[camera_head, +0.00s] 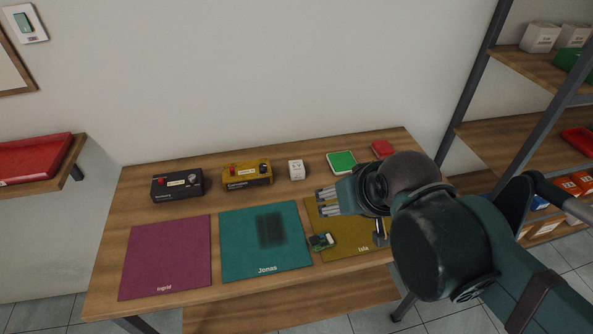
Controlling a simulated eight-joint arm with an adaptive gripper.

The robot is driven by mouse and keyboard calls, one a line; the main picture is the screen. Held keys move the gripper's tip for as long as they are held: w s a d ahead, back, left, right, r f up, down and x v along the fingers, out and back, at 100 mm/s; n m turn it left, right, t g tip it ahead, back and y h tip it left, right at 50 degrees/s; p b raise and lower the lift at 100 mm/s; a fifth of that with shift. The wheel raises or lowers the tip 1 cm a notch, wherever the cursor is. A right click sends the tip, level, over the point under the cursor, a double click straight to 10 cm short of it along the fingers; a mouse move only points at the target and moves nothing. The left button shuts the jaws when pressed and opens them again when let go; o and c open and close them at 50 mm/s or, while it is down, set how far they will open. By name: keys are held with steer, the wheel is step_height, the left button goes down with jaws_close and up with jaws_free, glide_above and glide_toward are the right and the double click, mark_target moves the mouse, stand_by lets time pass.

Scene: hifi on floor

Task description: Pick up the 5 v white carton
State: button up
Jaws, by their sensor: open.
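A small white carton (296,170) with dark print stands near the back of the wooden table, right of the yellow device. Its print is too small to read, so I cannot confirm that it says 5 V. My gripper (326,202) reaches in from the right, above the olive mat, with its fingers pointing left. It is open, with nothing visible between the fingers. In the picture it appears in front and to the right of the white carton, apart from it. My arm covers part of the table's right side.
A black device (178,186) and a yellow device (246,174) stand left of the carton. A green-topped item (341,161) and a red item (383,148) lie right. A small circuit board (321,241) lies at the teal mat's (240,262) right edge. White boxes (540,37) sit on the right shelf.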

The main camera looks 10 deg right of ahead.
steer(key=n+g+p, duration=0.7)
steer(key=n+p, duration=0.2)
steer(key=n, duration=0.8)
glide_above(297, 166)
steer(key=f, duration=0.9)
steer(key=shift+s+d, duration=0.15)
steer(key=shift+s, duration=0.15)
steer(key=shift+w+f, duration=0.4)
steer(key=shift+f, duration=0.25)
